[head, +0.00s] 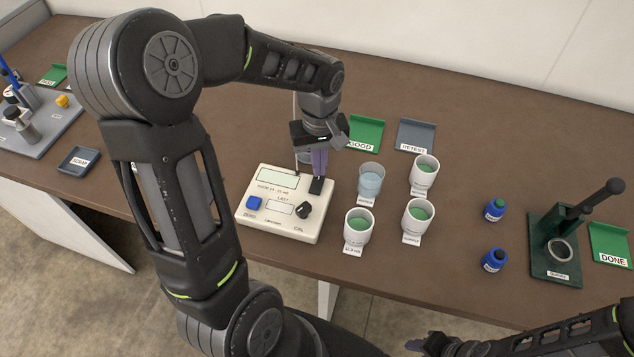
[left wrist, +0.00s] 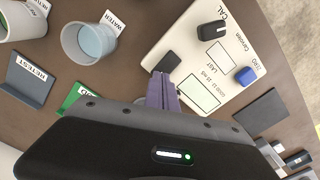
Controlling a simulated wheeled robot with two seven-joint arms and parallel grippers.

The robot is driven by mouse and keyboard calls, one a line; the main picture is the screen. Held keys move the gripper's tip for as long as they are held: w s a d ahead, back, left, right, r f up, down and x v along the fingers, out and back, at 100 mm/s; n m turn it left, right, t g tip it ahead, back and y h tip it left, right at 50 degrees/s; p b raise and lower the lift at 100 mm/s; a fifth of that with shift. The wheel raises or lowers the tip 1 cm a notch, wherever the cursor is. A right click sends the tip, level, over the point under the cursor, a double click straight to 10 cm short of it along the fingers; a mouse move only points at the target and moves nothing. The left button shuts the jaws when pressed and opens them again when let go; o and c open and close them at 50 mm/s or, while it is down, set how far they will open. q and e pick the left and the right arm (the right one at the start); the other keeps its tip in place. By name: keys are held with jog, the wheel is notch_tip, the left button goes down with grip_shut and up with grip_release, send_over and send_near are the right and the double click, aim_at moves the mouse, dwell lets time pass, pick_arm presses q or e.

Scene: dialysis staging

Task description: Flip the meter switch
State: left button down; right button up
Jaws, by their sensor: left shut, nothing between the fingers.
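The cream meter (head: 275,230) stands on the brown table, with a display, a blue button (head: 254,203), a black knob (head: 303,211) and a black switch (head: 316,187) at its back right corner. My left gripper (head: 319,172) points down at the switch, its purple fingers shut and empty. In the left wrist view the fingertips (left wrist: 163,78) are right beside the switch (left wrist: 168,62); I cannot tell whether they touch it. Which way the switch is set is unclear. My right gripper (head: 420,344) is partly in view at the bottom edge, its jaws unclear.
A water cup (head: 370,182) and several green-filled cups stand right of the meter. The GOOD tray (head: 365,133) and RETEST tray (head: 415,135) lie behind. Blue bottles (head: 494,210), a dark green press (head: 555,250) and the DONE tray (head: 610,243) are farther right.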

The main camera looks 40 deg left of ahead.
pick_arm(q)
jog(key=shift+f+b, duration=0.85)
jog(key=shift+f, duration=0.25)
dwell(0.8)
jog(key=shift+r, duration=0.2)
jog(key=shift+r+p, duration=2.65)
jog(key=shift+r, duration=0.75)
